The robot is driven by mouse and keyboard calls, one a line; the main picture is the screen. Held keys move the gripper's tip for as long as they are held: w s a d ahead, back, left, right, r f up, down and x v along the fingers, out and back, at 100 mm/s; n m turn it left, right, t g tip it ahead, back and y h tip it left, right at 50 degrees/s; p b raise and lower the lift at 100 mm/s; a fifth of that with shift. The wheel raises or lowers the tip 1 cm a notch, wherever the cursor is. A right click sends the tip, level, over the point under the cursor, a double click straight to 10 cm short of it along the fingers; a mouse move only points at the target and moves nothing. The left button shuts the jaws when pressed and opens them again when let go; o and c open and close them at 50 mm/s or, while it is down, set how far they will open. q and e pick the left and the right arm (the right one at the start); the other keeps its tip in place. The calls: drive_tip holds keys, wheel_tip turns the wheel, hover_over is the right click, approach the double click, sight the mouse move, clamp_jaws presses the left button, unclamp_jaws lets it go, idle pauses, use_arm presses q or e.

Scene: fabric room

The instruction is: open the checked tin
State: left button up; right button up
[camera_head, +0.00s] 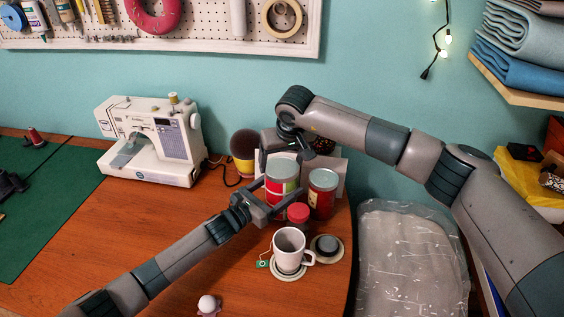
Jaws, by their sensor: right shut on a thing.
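A tin (280,187) with a red, green and white side and a grey-green lid (283,168) stands near the back of the table; its pattern is too small to confirm as checked. My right gripper (286,157) reaches down from above and is shut on the lid end of this tin. Whether the lid has parted from the tin cannot be told. My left gripper (281,200) is low at the tin's front, fingers spread apart on either side of it. Whether they touch is unclear, and they hide the tin's lower part.
A red tin with a grey lid (321,197) stands close at right. A small red-lidded jar (298,212), a white mug (288,246) and a dark round thing on a coaster (327,244) crowd the front. A sewing machine (155,140) stands left. The table's left middle is clear.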

sight(282, 168)
drive_tip(key=shift+r, duration=0.3)
drive_tip(key=shift+r, duration=0.35)
drive_tip(key=shift+r, duration=0.35)
drive_tip(key=shift+r, duration=1.95)
use_arm(q)
drive_tip(key=o, duration=1.6)
drive_tip(key=shift+s+a, duration=0.1)
